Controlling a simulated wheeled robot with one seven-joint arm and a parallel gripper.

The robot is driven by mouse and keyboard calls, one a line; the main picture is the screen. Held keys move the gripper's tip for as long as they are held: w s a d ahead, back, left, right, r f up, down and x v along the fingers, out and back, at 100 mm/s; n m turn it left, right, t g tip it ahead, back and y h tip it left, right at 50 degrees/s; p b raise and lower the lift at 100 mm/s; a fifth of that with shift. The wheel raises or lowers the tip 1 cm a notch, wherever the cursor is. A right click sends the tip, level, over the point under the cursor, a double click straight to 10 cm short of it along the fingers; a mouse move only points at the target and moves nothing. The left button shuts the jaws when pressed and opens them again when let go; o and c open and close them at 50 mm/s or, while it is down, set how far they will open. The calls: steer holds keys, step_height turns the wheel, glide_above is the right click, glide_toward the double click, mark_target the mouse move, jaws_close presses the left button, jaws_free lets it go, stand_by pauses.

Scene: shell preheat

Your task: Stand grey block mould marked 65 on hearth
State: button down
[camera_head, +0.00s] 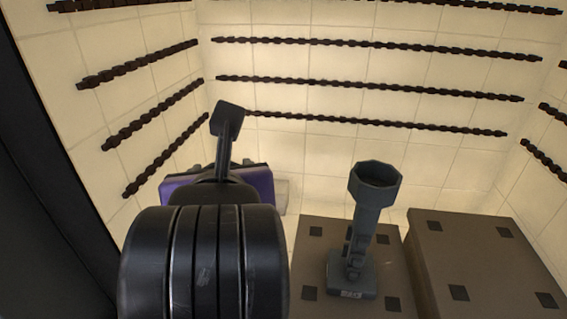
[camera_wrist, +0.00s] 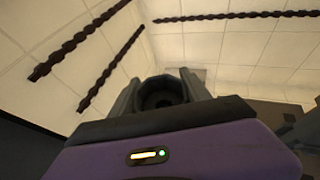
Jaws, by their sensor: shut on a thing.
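My gripper (camera_wrist: 163,100), with its purple body, is at the left of the head view, mostly hidden behind my black arm. In the wrist view its jaws are shut on a dark grey mould (camera_wrist: 163,90) with a round opening. No mark shows on this held mould, and its lower part is hidden. In the head view, a dark grey part (camera_head: 228,120) sticks up beyond the gripper; I cannot tell whether it is mould or finger. The hearth (camera_head: 312,258) is brown with dark square spots. The gripper is left of it.
Another grey mould (camera_head: 375,182), with an octagonal cup, a stem and a flat labelled base, stands upright on the hearth; its label is too small to read. A second brown slab (camera_head: 480,262) lies to the right. Dark heating coils (camera_head: 370,84) line the pale walls.

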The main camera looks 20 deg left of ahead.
steer(key=shift+f, duration=2.3)
steer(key=shift+f, duration=0.2)
steer(key=c, duration=0.5)
jaws_free()
